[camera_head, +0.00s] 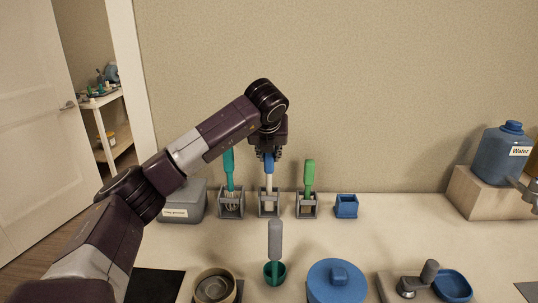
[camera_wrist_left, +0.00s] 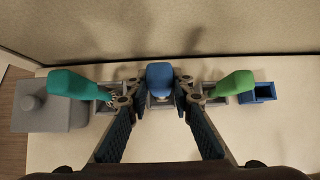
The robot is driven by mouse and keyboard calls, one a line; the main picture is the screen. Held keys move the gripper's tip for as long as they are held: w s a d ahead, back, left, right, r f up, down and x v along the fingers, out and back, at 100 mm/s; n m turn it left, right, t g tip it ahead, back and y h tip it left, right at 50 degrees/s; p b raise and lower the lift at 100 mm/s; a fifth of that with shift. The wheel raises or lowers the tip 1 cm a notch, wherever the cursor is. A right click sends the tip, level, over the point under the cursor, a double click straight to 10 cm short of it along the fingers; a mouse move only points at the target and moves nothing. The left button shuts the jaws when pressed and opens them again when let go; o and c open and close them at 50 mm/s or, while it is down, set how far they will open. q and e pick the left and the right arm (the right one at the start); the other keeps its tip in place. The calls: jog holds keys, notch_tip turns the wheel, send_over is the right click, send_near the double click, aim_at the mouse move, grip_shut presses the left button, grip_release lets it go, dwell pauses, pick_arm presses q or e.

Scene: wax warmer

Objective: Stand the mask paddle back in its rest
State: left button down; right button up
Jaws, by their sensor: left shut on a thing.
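A blue-handled paddle (camera_head: 269,164) with a pale shaft is upright at the middle grey rest (camera_head: 269,211). The shaft's lower end goes down inside the rest's frame; whether it touches the bottom I cannot tell. My left gripper (camera_head: 268,153) points down from above and is shut on the blue handle. In the left wrist view the blue handle (camera_wrist_left: 160,75) sits between the fingertips of my left gripper (camera_wrist_left: 158,92), with the rest mostly hidden below it. My right gripper is not in view.
A teal-handled whisk (camera_head: 229,170) and a green-handled tool (camera_head: 309,178) stand in rests on either side, close by. A small blue box (camera_head: 346,207), a grey bin (camera_head: 184,204), a green cup (camera_head: 275,280) with a grey-handled tool and a blue lidded pot (camera_head: 337,287) stand around.

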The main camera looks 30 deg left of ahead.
pick_arm(q)
jog(key=c, duration=1.6)
grip_release()
jog(key=shift+r, duration=0.1)
jog(key=p+v, duration=0.2)
jog(key=v, duration=0.6)
dwell(0.5)
jog(key=v, duration=1.1)
jog(key=shift+s+d+r, duration=0.2)
jog(key=shift+s+r, duration=0.05)
